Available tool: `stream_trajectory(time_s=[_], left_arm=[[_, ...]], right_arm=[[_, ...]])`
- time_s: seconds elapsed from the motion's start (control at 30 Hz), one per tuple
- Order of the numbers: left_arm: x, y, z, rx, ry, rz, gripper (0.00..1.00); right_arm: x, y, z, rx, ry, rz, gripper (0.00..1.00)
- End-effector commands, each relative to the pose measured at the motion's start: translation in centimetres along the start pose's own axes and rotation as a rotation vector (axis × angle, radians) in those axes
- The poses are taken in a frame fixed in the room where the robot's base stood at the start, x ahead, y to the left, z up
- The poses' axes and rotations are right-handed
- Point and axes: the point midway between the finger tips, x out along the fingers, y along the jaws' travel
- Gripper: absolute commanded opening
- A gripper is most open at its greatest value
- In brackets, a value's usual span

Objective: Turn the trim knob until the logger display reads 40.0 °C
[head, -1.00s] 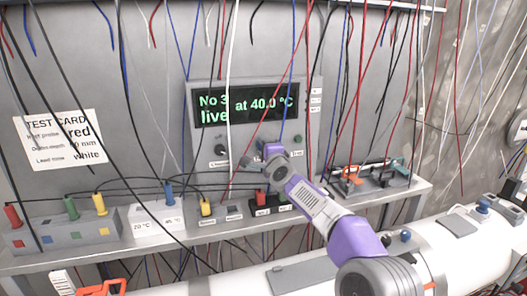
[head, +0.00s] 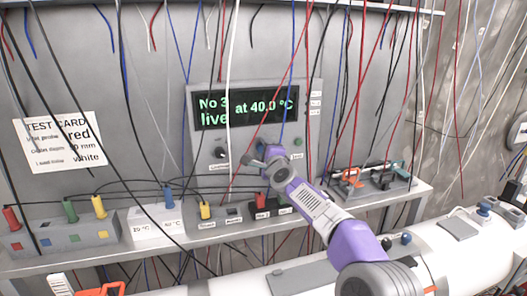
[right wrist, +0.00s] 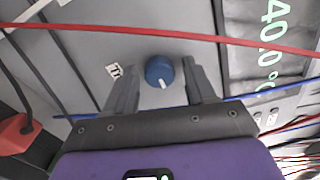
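The logger display (head: 246,105) on the grey logger panel shows green text, "No 3 live at 40.0 °C". Part of the reading, "40.0", also shows sideways in the right wrist view (right wrist: 272,45). The blue trim knob (right wrist: 158,70) has a white pointer line and sits on the panel face. My right gripper (head: 262,158) is at the panel below the display and mostly covers the knob in the head view. In the right wrist view its fingers are open on either side of the knob, with a visible gap at each side. My left gripper is out of view.
Red, blue, white and black wires hang in front of the panel; a red one (right wrist: 200,38) and a blue one cross near my right gripper. A shelf (head: 150,257) below carries plug boxes. A test card (head: 60,142) is on the wall at left. A dark knob (head: 221,153) is left of my gripper.

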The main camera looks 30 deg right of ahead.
Motion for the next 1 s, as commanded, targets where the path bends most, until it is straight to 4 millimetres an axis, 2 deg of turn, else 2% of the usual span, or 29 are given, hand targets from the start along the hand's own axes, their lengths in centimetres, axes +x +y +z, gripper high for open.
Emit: stream_trajectory(time_s=[0.37, 0.47, 0.8, 1.0], left_arm=[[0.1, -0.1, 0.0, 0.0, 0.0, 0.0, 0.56], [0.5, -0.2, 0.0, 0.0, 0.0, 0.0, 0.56], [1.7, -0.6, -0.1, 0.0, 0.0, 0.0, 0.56], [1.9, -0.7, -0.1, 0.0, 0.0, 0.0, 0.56]], right_arm=[[-0.3, 0.0, 0.0, 0.0, -0.001, 0.0, 0.61], [-1.2, 0.0, 0.0, 0.0, -0.001, -0.002, 0.61], [-6.2, 0.0, 0.0, 0.0, -0.001, -0.002, 0.61], [-7.5, 0.0, 0.0, 0.0, 0.0, 0.0, 0.61]])
